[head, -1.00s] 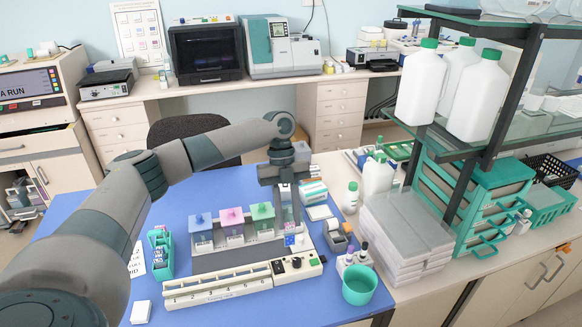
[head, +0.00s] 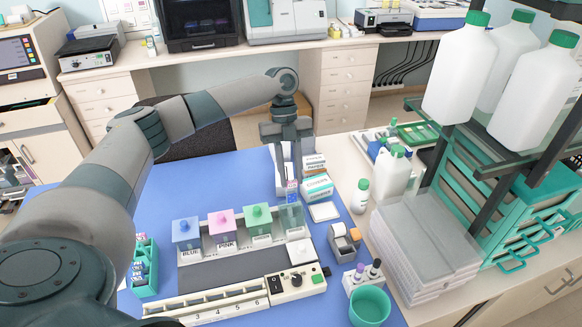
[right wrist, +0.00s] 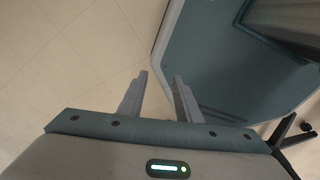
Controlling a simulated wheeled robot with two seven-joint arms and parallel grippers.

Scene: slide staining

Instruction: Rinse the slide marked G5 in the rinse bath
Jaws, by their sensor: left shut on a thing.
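My left gripper (head: 291,180) is shut on a slim slide (head: 292,190) with a bluish-purple label; its mark is too small to read. The slide hangs upright at the clear, uncoloured bath (head: 292,217), at the right end of the row of staining jars. I cannot tell whether its lower end is inside the bath or just above it. To the left stand the green jar (head: 259,226), the pink jar (head: 222,230) labelled PINK and the blue jar (head: 186,233) labelled BLUE, all lidded. My right gripper (right wrist: 160,78) is open and empty above the floor.
A numbered drying rack (head: 215,306) lies in front of the jars. A teal slide holder (head: 146,270) stands at left, a teal cup (head: 369,306) at front right. Boxes (head: 317,187) stand behind the bath at right. The blue mat's (head: 215,180) back is clear.

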